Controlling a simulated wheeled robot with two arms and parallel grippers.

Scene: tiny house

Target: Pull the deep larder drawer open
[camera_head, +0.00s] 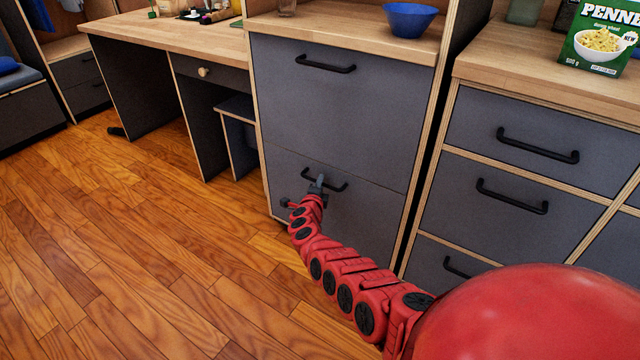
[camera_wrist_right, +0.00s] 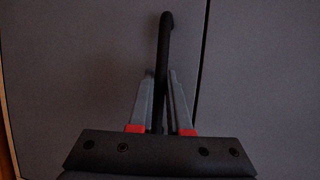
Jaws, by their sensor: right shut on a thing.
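A grey two-drawer unit with pale wooden edges stands in the middle of the head view. Its lower deep drawer (camera_head: 364,220) has a black bar handle (camera_head: 337,187), and its front looks flush with the upper drawer (camera_head: 335,100). My right gripper (camera_head: 317,183) is at this handle, shut on the bar left of its middle. In the right wrist view the handle (camera_wrist_right: 166,35) runs between the two fingers of the gripper (camera_wrist_right: 161,82); its lower part is hidden between them. My left gripper is not in view.
A blue bowl (camera_head: 410,19) stands on top of the unit. Another grey drawer unit (camera_head: 480,205) stands to the right, with a green pasta box (camera_head: 598,38) on its counter. A desk (camera_head: 165,35) is at the left. The wooden floor (camera_head: 130,260) in front is clear.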

